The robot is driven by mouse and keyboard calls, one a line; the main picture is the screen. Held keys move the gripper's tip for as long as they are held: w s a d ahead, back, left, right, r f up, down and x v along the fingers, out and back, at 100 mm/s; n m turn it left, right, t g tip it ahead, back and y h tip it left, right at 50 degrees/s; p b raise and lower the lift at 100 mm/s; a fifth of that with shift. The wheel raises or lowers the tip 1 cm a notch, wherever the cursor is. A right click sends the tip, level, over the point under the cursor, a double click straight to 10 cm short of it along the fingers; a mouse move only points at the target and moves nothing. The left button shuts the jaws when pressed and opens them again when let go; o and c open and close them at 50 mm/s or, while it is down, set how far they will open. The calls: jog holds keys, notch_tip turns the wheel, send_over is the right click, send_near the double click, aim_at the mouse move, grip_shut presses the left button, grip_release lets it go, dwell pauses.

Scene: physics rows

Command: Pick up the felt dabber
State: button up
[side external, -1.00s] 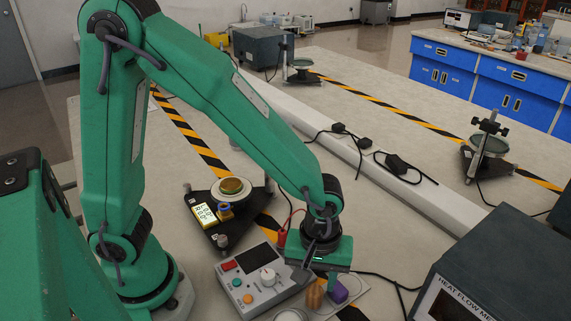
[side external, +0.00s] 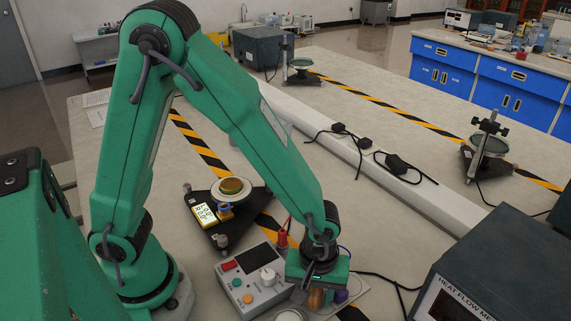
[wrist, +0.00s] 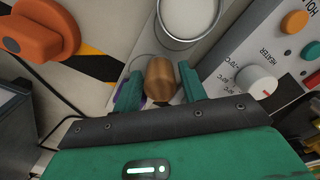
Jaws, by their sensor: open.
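A brown, wood-toned rounded piece, which looks like the felt dabber (wrist: 160,80), stands between my fingers in the wrist view. Its lower part is hidden by my gripper. In the side view the dabber (side external: 316,298) shows below the green gripper body, partly covered. My gripper (wrist: 159,72) is open, with one green finger on each side of the dabber and small gaps visible. In the side view my gripper (side external: 315,295) is low over the table, right of the control box. I cannot tell whether a finger touches the dabber.
A purple block (side external: 340,296) sits close to the dabber on the right. A grey control box (side external: 254,283) with a white knob is on the left. A round white dish (wrist: 188,18) is just beyond the dabber. An orange object (wrist: 42,28) lies farther off.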

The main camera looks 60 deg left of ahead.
aim_at(313, 294)
jog(key=shift+c, duration=0.4)
jog(key=c, duration=0.7)
jog(key=shift+o, duration=0.2)
jog(key=shift+r, duration=0.2)
jog(key=shift+r, duration=0.85)
jog(key=r, duration=0.2)
jog(key=shift+s+d+r, duration=0.25)
jog(key=shift+s+r, duration=0.1)
jog(key=shift+s, duration=0.05)
jog(key=s+d+r, duration=0.4)
jog(key=s+r, duration=0.2)
jog(key=s, duration=0.3)
jog(key=shift+s+d+r, duration=0.15)
jog(key=shift+s+d, duration=0.05)
jog(key=shift+s, duration=0.2)
jog(key=shift+o, duration=1.3)
jog(key=shift+c, duration=0.9)
